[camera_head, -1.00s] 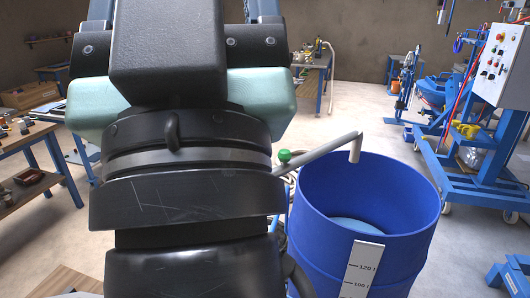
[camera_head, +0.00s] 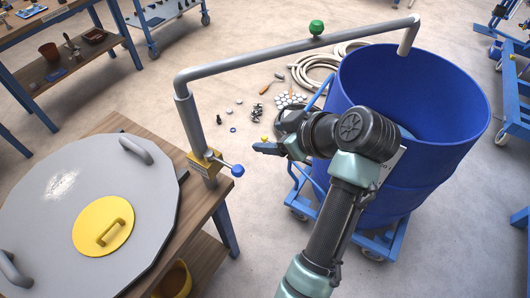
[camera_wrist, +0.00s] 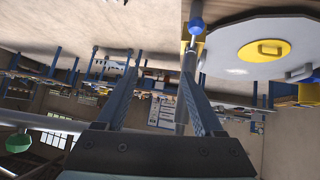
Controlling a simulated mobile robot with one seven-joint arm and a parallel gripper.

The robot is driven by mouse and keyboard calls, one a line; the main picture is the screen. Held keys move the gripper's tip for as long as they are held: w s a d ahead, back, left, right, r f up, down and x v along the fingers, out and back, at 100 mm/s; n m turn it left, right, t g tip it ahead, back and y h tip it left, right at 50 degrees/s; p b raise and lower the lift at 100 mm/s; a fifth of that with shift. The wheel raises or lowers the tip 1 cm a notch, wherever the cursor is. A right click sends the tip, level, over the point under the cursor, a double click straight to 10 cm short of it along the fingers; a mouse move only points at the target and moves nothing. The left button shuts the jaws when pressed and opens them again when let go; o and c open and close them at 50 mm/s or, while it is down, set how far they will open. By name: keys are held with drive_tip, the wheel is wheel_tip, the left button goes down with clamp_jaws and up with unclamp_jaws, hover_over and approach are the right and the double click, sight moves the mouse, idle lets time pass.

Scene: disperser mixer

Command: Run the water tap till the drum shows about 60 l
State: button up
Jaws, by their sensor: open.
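The water tap is a grey pipe (camera_head: 255,52) on a bench-edge post, with a green knob (camera_head: 316,27) on top and its spout (camera_head: 408,40) over the blue drum (camera_head: 430,85). A blue ball-ended lever (camera_head: 238,170) sticks out at the yellow bracket (camera_head: 205,162). No stream shows at the spout. The drum's white scale (camera_head: 394,162) is mostly hidden by my arm and unreadable. My gripper (camera_head: 262,148) is open and empty, just right of and above the lever in the head view. In the wrist view, the blue ball (camera_wrist: 196,27) lies beyond the right fingertip, apart from it.
A grey lid (camera_head: 60,215) with a yellow hatch (camera_head: 103,226) lies on the wooden bench at left. The drum stands on a blue wheeled dolly (camera_head: 375,245). A coiled hose (camera_head: 318,70) and small loose parts lie on the floor behind my gripper.

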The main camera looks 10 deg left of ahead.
sight(238, 167)
drive_tip(key=s+f+n+g+y, duration=0.1)
drive_tip(key=s+f+n+g, duration=0.1)
drive_tip(key=s+f+g, duration=0.15)
drive_tip(key=shift+t, duration=0.45)
drive_tip(key=p+x, duration=0.1)
drive_tip(key=x, duration=1.1)
drive_tip(key=shift+a+f, duration=0.2)
drive_tip(key=shift+f, duration=0.2)
clamp_jaws()
